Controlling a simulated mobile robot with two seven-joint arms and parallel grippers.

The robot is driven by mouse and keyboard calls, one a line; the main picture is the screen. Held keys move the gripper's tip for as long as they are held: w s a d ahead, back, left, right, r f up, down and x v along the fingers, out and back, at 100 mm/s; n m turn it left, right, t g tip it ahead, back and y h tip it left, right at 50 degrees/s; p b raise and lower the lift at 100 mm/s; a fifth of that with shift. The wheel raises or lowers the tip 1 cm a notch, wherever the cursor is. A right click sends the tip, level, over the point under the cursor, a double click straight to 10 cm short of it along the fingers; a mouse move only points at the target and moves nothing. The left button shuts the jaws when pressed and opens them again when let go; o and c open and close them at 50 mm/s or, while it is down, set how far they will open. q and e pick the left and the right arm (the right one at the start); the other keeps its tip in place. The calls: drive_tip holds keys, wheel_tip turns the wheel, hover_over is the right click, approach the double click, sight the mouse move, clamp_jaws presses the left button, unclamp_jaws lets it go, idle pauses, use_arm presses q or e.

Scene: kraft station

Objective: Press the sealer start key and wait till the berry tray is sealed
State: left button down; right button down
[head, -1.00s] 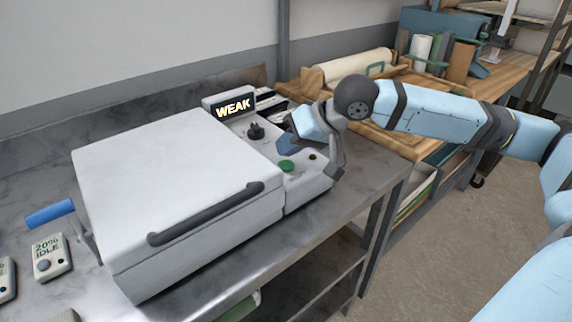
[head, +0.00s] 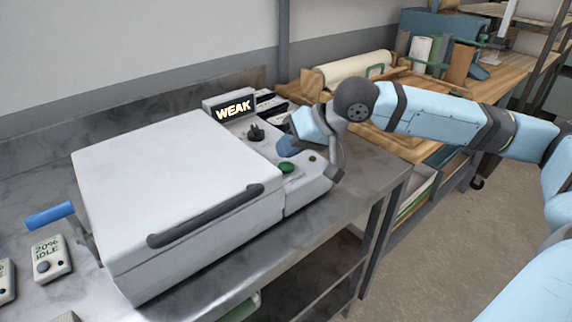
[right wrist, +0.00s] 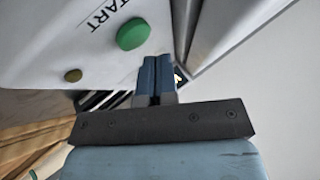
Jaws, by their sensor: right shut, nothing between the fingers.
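The sealer (head: 170,190) stands on the metal bench with its white lid down. Its display (head: 235,107) reads "WEAK". The green start key (head: 287,168) is on the panel right of the lid, and it also shows in the right wrist view (right wrist: 133,34) beside the letters "TART". My right gripper (head: 288,146) is over the panel, behind the key in the head view. In the right wrist view its blue fingers (right wrist: 156,75) are together and empty, apart from the key in the picture. The berry tray is not visible. My left gripper is not in view.
A black knob (head: 255,132) stands on the panel near the display. A small device (head: 51,258) reading "20% IDLE" and a blue handle (head: 49,215) are left of the sealer. A wooden bench with a paper roll (head: 350,69) is behind my right arm.

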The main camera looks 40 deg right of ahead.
idle(0.9)
drive_tip(key=shift+f+p, duration=0.35)
drive_tip(key=shift+p, duration=0.05)
drive_tip(key=shift+f, duration=0.1)
drive_tip(key=shift+f, duration=0.45)
idle(0.6)
drive_tip(key=shift+r+p, duration=0.9)
drive_tip(key=shift+p, duration=0.55)
